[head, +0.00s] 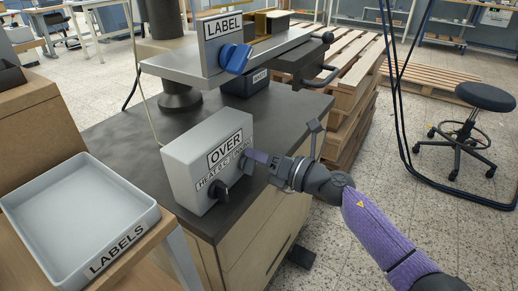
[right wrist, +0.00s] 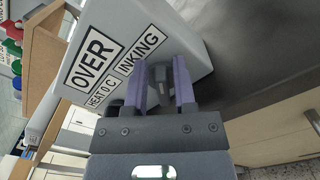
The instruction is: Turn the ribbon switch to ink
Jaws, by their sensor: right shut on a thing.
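A grey control box (head: 182,152) stands on the dark bench top, with a sign OVER and smaller labels HEAT 0 C and INKING. My right gripper (head: 253,159) comes in from the right to the INKING side of the box's front. In the right wrist view its two purple fingers stand on both sides of a small dark knob (right wrist: 160,74) beside the INKING label, and it is shut on that knob. The fingers hide most of the knob in the head view. A black knob (head: 221,190) sits free under the HEAT label. My left gripper is not in view.
A press with a LABEL sign (head: 224,26) and a blue knob (head: 235,59) stands behind the box. A grey LABELS tray (head: 70,205) is at the left. Wooden pallets (head: 352,84) and a stool (head: 484,97) are beyond the bench. Bench top right of the box is clear.

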